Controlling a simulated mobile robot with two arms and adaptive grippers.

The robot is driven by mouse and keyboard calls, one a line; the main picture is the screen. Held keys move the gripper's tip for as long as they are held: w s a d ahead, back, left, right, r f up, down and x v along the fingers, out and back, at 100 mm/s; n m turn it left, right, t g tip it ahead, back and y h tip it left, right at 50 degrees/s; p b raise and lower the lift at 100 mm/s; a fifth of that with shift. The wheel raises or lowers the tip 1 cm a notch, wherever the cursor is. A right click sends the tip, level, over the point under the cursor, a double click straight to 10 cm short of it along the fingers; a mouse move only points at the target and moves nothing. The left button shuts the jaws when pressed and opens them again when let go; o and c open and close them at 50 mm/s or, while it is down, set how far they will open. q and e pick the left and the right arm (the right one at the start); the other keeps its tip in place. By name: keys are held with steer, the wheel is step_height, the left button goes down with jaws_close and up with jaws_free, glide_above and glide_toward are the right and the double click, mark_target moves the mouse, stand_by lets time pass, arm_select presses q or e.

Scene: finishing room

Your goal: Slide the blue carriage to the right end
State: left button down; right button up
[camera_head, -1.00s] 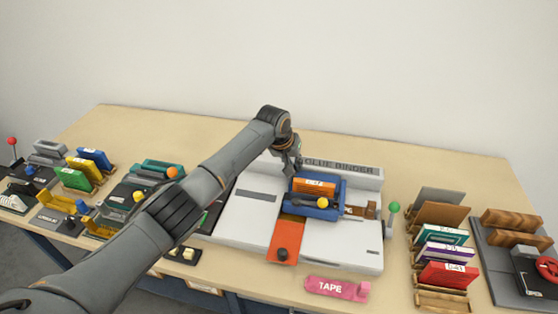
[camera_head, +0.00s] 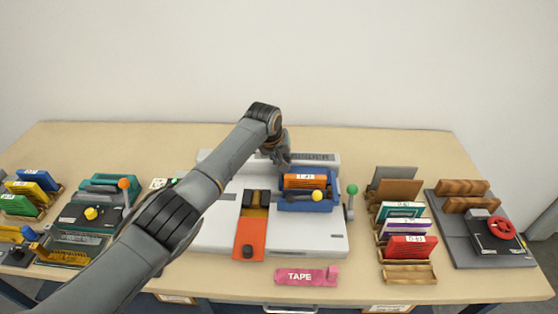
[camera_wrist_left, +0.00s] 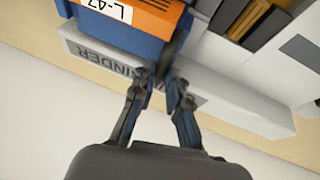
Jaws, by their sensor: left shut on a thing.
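The blue carriage (camera_head: 322,206) holds an orange book (camera_head: 306,182) and sits on the right part of the white glue binder bed (camera_head: 216,230), close to its right edge. A yellow ball knob (camera_head: 317,195) is on its front. My left gripper (camera_head: 283,166) reaches the carriage's back left corner. In the left wrist view my left gripper (camera_wrist_left: 163,78) is shut on a thin dark upright part at the blue carriage's (camera_wrist_left: 112,32) edge; its exact shape is blurred. My right gripper is out of view.
A green-knobbed lever (camera_head: 350,200) stands just right of the carriage. An orange plate (camera_head: 250,240) and dark blocks (camera_head: 256,199) lie left of it. Pink tape (camera_head: 306,276) lies in front. A book rack (camera_head: 408,275) stands to the right.

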arm_select(q)
steer(key=shift+d+r, duration=0.1)
steer(key=shift+d, duration=0.1)
steer(key=c, duration=1.4)
jaws_free()
steer(key=shift+o, duration=0.3)
steer(key=shift+d, duration=0.2)
steer(key=shift+a, duration=0.1)
steer(key=shift+s+a+r, duration=0.15)
steer(key=shift+r, duration=0.25)
steer(key=v, duration=1.1)
